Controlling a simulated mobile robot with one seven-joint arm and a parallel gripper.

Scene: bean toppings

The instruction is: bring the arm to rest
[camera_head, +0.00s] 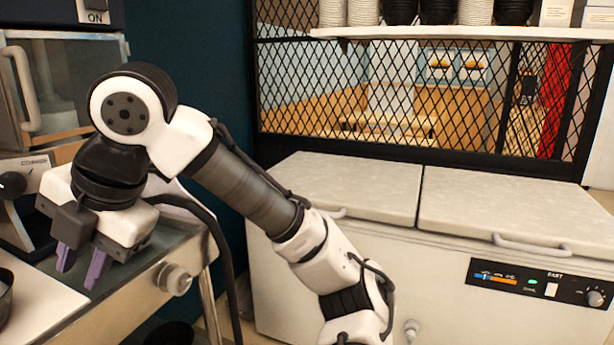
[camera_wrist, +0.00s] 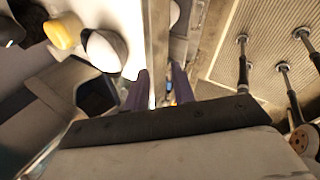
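My gripper (camera_head: 80,265) hangs from my bent arm at the left of the head view, pointing down beside the steel counter edge. Its two purple fingers stand apart with nothing between them. In the wrist view my gripper (camera_wrist: 160,88) also shows its purple fingers apart and empty. Whether the fingertips touch the counter (camera_head: 130,298) cannot be told, but no contact shows.
A white chest freezer (camera_head: 350,282) with two lids stands at the right. A shelf (camera_head: 460,32) with stacked cups hangs above it, before a black mesh partition (camera_head: 420,105). A glass-doored appliance (camera_head: 65,85) stands at the left. A dark bowl (camera_head: 4,290) sits at the left edge.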

